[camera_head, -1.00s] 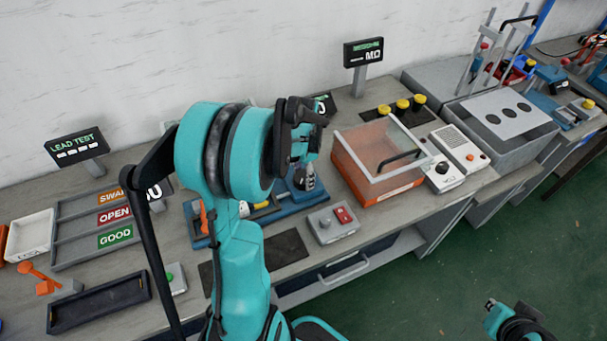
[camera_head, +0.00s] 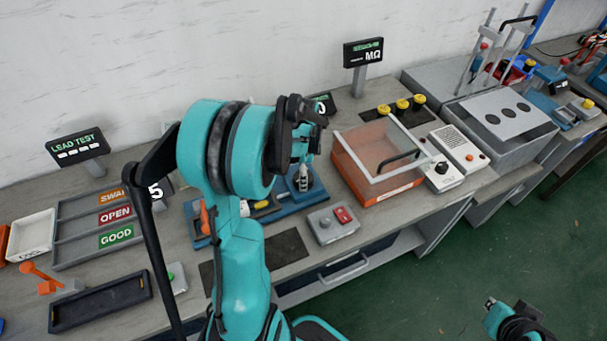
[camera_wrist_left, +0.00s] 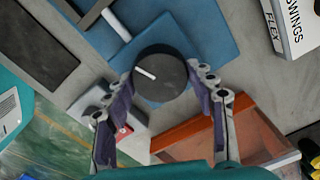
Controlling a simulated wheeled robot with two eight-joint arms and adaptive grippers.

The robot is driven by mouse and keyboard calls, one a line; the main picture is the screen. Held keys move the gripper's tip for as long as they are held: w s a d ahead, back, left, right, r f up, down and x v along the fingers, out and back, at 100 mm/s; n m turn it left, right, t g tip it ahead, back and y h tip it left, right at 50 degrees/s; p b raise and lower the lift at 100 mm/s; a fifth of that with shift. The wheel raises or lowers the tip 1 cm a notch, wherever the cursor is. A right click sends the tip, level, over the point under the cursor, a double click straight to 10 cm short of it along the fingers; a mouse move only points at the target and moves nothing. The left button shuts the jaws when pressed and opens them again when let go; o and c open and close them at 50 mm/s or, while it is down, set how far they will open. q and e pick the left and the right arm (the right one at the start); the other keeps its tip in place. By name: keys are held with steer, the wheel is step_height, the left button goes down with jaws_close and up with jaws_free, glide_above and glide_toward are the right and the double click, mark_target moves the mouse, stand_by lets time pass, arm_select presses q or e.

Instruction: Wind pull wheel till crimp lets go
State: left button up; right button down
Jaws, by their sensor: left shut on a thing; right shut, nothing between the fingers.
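The pull wheel (camera_wrist_left: 168,62) is a dark round knob with a white mark on its face, over a blue base plate (camera_wrist_left: 205,35) in the left wrist view. My left gripper (camera_wrist_left: 165,88) has its two fingers on opposite sides of the wheel and is shut on it. In the head view my left arm hides the wheel and much of the blue pull tester (camera_head: 312,196). The crimp cannot be made out. My right gripper (camera_head: 490,303) is low at the right, over the green floor, shut and empty.
A grey box with a red switch (camera_head: 331,222) and a clear-lidded orange box (camera_head: 378,160) stand right of the tester. Sorting trays (camera_head: 60,250) lie at the left.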

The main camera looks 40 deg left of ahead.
stand_by(0.3)
arm_select(q)
steer(key=o, duration=1.2)
step_height(320, 180, up, 12)
